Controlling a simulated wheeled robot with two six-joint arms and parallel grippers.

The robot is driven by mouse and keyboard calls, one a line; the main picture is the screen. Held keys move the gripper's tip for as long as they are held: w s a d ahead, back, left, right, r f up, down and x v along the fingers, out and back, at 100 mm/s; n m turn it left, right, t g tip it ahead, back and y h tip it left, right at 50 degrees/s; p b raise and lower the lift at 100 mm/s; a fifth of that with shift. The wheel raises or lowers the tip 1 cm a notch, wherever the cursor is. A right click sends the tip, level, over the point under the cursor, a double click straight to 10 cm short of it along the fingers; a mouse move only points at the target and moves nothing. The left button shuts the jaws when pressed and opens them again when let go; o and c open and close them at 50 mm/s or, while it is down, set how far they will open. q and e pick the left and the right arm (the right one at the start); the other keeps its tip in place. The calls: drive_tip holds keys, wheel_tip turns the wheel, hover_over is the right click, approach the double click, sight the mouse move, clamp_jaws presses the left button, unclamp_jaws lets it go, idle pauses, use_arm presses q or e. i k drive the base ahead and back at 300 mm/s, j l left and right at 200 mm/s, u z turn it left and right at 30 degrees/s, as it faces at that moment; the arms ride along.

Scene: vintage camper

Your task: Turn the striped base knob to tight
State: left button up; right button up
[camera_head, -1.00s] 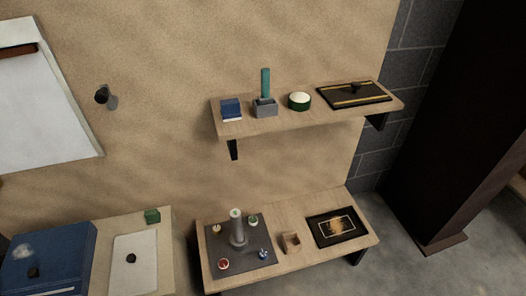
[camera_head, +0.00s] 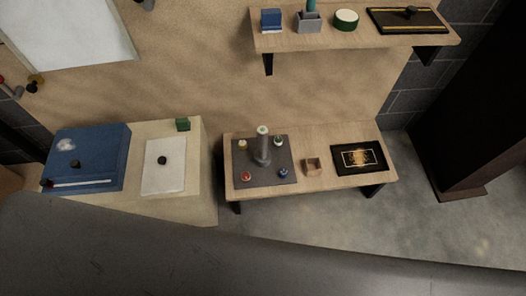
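A grey upright post (camera_head: 263,146) with a pale green top stands on a dark square plate (camera_head: 245,178) on the low wooden bench. Stripes on any knob or on the post's base are too small to make out, so I cannot tell which is the striped base knob. Neither of my grippers is in view.
A blue box (camera_head: 86,158) stands on a pale table (camera_head: 206,165) at left. A dark grey shape covers the bottom.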

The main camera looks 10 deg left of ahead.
sight(278, 140)
drive_tip(key=l+u, duration=0.3)
drive_tip(key=l, duration=0.7)
drive_tip(key=l+u, duration=0.3)
drive_tip(key=l, duration=0.7)
